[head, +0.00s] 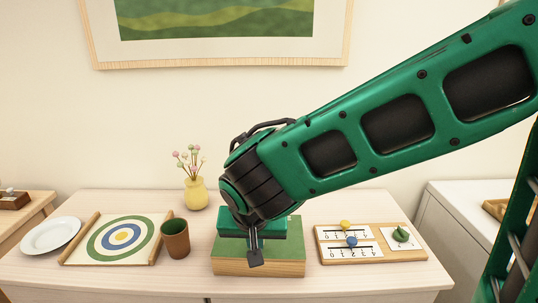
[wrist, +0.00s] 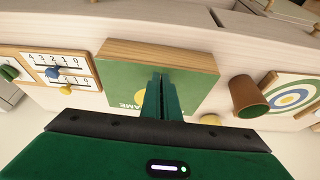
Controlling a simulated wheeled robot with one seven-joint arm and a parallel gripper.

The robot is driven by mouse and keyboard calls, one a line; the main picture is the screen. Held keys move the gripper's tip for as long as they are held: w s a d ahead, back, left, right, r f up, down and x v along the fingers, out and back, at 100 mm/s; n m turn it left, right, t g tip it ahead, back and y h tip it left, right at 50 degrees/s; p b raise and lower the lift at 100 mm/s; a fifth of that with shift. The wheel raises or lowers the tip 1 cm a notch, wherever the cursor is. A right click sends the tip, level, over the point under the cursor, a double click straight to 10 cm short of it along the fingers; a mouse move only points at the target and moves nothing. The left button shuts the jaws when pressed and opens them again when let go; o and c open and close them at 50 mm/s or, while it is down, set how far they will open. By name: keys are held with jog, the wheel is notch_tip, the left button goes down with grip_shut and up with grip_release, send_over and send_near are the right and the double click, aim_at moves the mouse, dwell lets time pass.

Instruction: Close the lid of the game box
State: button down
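The game box (head: 285,266) is a wooden box with a green top, standing on the table in the head view below my gripper. Its green lid (wrist: 190,67) with yellow lettering lies over the box and looks flat and down in the wrist view; I see no clear gap along the wooden side. My gripper (head: 256,260) points down over the lid near its front edge. In the wrist view its fingers (wrist: 160,80) are together with nothing between them. Whether the tips touch the lid is hard to tell. My gripper hides part of the lid's back.
A brown cup (head: 175,239) and a target board (head: 120,238) stand left of the box, with a white plate (head: 50,235) beyond. A yellow vase (head: 196,194) is behind. A numbered board (head: 330,246) is close on the right. The table's front edge is near.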

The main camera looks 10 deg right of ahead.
jog(key=s+a+r, duration=0.2)
jog(key=s+r, duration=0.3)
jog(key=s, duration=0.4)
jog(key=w+d+m+g+h, duration=0.1)
jog(key=w+d+m+g, duration=0.15)
jog(key=d, duration=1.85)
jog(key=s+d+f+g+y, duration=0.1)
jog(key=s+d, duration=0.4)
jog(key=d, duration=0.2)
jog(key=s+d+f+m+g+y, duration=0.1)
jog(key=s+d+f, duration=0.1)
jog(key=s+d, duration=0.4)
jog(key=d, duration=0.2)
jog(key=shift+d, duration=0.3)
jog(key=shift+s+m, duration=0.1)
jog(key=shift+m, duration=0.15)
